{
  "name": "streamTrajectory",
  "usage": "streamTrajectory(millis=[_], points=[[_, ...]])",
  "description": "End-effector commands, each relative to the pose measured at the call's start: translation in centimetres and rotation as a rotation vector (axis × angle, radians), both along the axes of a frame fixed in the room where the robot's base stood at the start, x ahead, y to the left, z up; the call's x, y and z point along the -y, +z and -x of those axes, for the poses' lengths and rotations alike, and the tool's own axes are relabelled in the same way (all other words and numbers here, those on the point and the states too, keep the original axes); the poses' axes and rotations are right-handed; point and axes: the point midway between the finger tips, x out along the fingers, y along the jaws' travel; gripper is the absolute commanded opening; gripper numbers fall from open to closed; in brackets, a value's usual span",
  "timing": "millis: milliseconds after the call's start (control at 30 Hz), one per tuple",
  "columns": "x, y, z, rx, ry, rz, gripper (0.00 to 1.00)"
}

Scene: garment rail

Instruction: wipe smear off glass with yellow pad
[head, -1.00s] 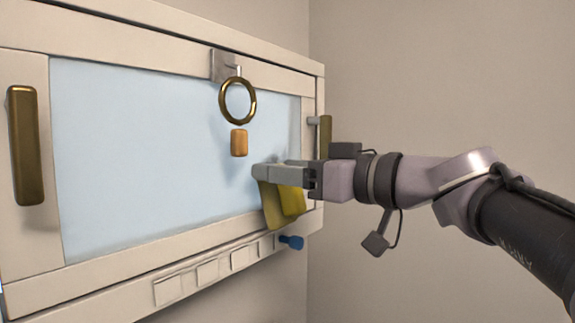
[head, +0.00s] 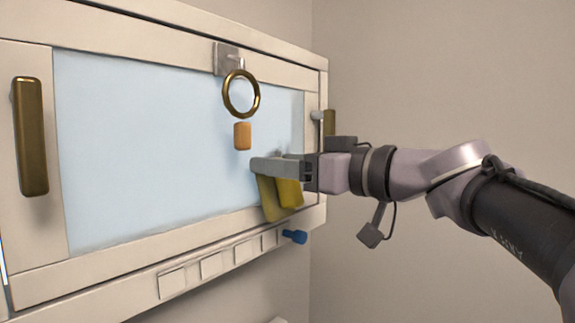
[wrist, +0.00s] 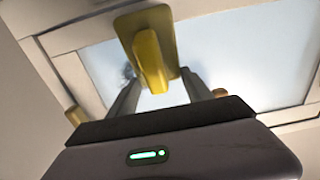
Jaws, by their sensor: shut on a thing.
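My gripper (head: 264,166) is shut on the yellow pad (head: 290,192) in front of the lower right part of the glass (head: 150,145). The pad hangs below the fingers, slightly tilted. In the wrist view the pad (wrist: 152,50) stands between the two fingers, with the glass (wrist: 250,60) behind it. I cannot tell whether the pad touches the glass. A dark smear (wrist: 127,71) shows on the glass just left of the pad in the wrist view. In the head view I cannot make out the smear.
A brass ring (head: 241,94) hangs from a metal plate at the top of the pale frame, with an orange block (head: 242,136) below it. Brass handles (head: 31,135) flank the glass. A blue knob (head: 295,237) sticks out at the lower right. The left glass is clear.

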Motion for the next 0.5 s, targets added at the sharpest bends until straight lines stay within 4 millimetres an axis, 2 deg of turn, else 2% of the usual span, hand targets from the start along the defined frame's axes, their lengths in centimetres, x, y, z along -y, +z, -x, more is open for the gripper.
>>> streamTrajectory(millis=[200, 500], points=[[-0.1, 0.0, -0.3, 0.0, 0.0, 0.0, 0.07], [2.1, -0.1, -2.8, -0.001, -0.001, -0.001, 0.07]])
